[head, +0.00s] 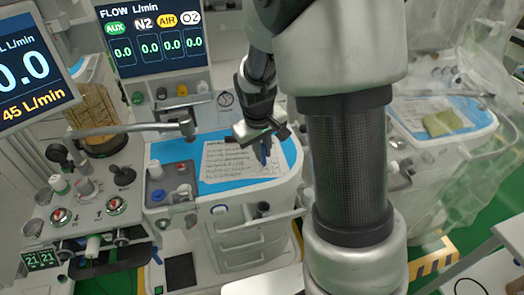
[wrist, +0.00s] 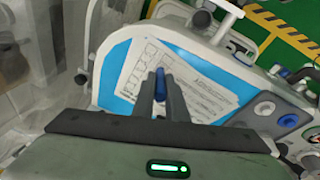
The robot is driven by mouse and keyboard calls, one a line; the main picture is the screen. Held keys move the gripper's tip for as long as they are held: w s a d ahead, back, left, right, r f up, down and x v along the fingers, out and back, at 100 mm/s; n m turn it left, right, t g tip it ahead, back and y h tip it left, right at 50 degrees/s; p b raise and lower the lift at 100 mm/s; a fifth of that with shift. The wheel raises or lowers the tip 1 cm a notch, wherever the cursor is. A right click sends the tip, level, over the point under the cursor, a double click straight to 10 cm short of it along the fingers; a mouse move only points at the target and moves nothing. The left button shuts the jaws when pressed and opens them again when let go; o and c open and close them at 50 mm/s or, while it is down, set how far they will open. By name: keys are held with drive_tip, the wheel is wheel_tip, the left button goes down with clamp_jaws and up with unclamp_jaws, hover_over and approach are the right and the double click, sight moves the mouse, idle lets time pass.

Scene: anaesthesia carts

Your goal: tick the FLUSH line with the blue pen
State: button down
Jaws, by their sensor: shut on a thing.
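My gripper (head: 262,146) is shut on the blue pen (head: 263,158), which points down over the checklist sheet. In the wrist view the blue pen (wrist: 160,77) shows between the two dark fingertips. The white checklist sheet (head: 228,160) lies on the blue top of the cart, with lines of print too small to read, so I cannot tell which is FLUSH. In the wrist view the sheet (wrist: 190,70) has a column of empty boxes along its left side. The gripper hides part of the sheet. I cannot tell whether the pen tip touches the paper.
The cart's blue top (head: 212,187) has a raised white rim. Left of it are knobs and a black lever (head: 123,175). A metal arm (head: 130,128) reaches across at the left. A second cart with a yellow-green cloth (head: 443,122) stands at right under clear plastic.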

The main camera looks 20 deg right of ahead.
drive_tip(key=shift+d, duration=0.15)
idle(0.3)
drive_tip(key=shift+w+d+r+p+v, duration=0.15)
drive_tip(key=shift+w+p+v, duration=0.1)
drive_tip(key=shift+p+v, duration=0.75)
drive_tip(key=shift+w+d+p+v, duration=0.1)
drive_tip(key=shift+w+p+v, duration=0.1)
drive_tip(key=shift+p+v, duration=0.8)
drive_tip(key=shift+w+d+r+p+v, duration=0.2)
drive_tip(key=shift+p+v, duration=0.35)
drive_tip(key=shift+v, duration=0.85)
drive_tip(key=shift+f, duration=0.15)
drive_tip(key=shift+f, duration=0.1)
